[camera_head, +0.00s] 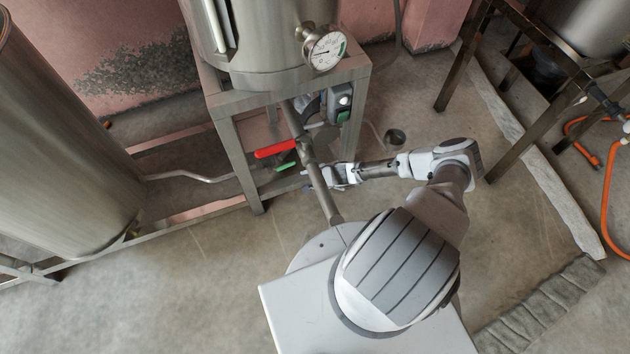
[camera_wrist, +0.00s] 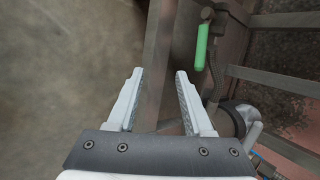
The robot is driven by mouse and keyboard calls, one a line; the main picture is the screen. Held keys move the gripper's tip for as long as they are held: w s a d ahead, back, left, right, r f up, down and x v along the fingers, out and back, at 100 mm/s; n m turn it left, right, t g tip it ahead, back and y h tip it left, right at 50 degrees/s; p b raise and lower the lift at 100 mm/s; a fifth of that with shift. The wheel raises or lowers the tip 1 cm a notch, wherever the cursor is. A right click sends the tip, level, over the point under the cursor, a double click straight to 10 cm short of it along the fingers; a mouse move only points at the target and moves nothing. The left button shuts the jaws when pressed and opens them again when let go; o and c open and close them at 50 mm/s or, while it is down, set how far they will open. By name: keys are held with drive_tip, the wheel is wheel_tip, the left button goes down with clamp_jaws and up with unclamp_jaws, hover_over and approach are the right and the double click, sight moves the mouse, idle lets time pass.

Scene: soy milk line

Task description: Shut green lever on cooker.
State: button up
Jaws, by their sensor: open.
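The green lever (camera_head: 285,166) is on the pipework under the steel cooker (camera_head: 262,82), just below a red lever (camera_head: 275,149). In the wrist view the green lever (camera_wrist: 202,47) hangs from a dark valve fitting (camera_wrist: 207,14), ahead of the fingertips and to their right. My gripper (camera_wrist: 160,74) is open with nothing between its fingers, and it is apart from the lever. In the head view my gripper (camera_head: 318,178) is to the right of the green lever, close to the sloping pipe; its fingers are hard to make out.
A sloping metal pipe (camera_head: 320,184) runs down beside my gripper. The cooker's frame leg (camera_head: 239,165) stands close to the levers. A switch box (camera_head: 340,103) is above, and a dial gauge (camera_head: 325,49) is on the cooker. Open floor (camera_head: 160,290) lies at the lower left.

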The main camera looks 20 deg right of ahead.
drive_tip(key=s, duration=0.1)
drive_tip(key=s+d, duration=0.1)
drive_tip(key=s, duration=0.1)
drive_tip(key=shift+d, duration=0.2)
drive_tip(key=shift+w, duration=0.1)
